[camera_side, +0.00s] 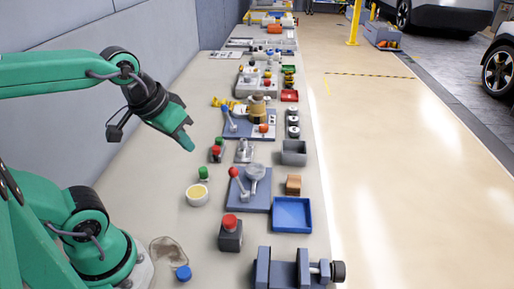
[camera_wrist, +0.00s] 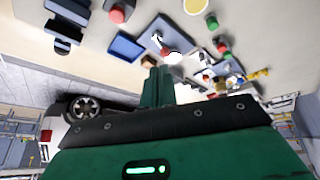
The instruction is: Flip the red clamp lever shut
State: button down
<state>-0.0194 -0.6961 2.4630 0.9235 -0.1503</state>
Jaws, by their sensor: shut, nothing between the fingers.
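The red-knobbed lever (camera_side: 234,173) stands tilted on a blue-grey plate (camera_side: 253,203), beside a grey cup-shaped part (camera_side: 256,171). The lever's knob is up, leaning left. In the wrist view the same plate (camera_wrist: 165,27) shows beyond my fingers, with the parts on it small and partly hard to tell apart. My gripper (camera_side: 189,143) is shut and empty, in the air above the bench, left of and farther back than the lever. In the wrist view my closed fingers (camera_wrist: 158,73) point toward the bench and touch nothing visible.
A blue tray (camera_side: 292,214) and a brown block (camera_side: 293,184) lie right of the plate. A red-topped box (camera_side: 230,237) and a vise (camera_side: 290,270) stand in front. Bench under my gripper is clear.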

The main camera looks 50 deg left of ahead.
jog(key=w+a+f+n+g, duration=0.1)
jog(key=w+a+n, duration=0.3)
jog(key=n, duration=0.7)
jog(key=w+a+f+n+g, duration=0.1)
jog(key=w+a+n+g, duration=0.2)
jog(key=n, duration=0.8)
jog(key=shift+w+a+f+n+g, duration=0.25)
jog(key=shift+w+a+n+g, duration=0.15)
jog(key=shift+w+g, duration=0.45)
jog(key=shift+w, duration=0.15)
jog(key=shift+d+f, duration=0.1)
jog(key=shift+f, duration=0.1)
send_over(238, 182)
jog(key=s+a, duration=0.2)
jog(key=a, duration=0.2)
notch_tip(238, 182, down, 10)
jog(key=shift+d+f, duration=0.2)
jog(key=shift+w, duration=0.1)
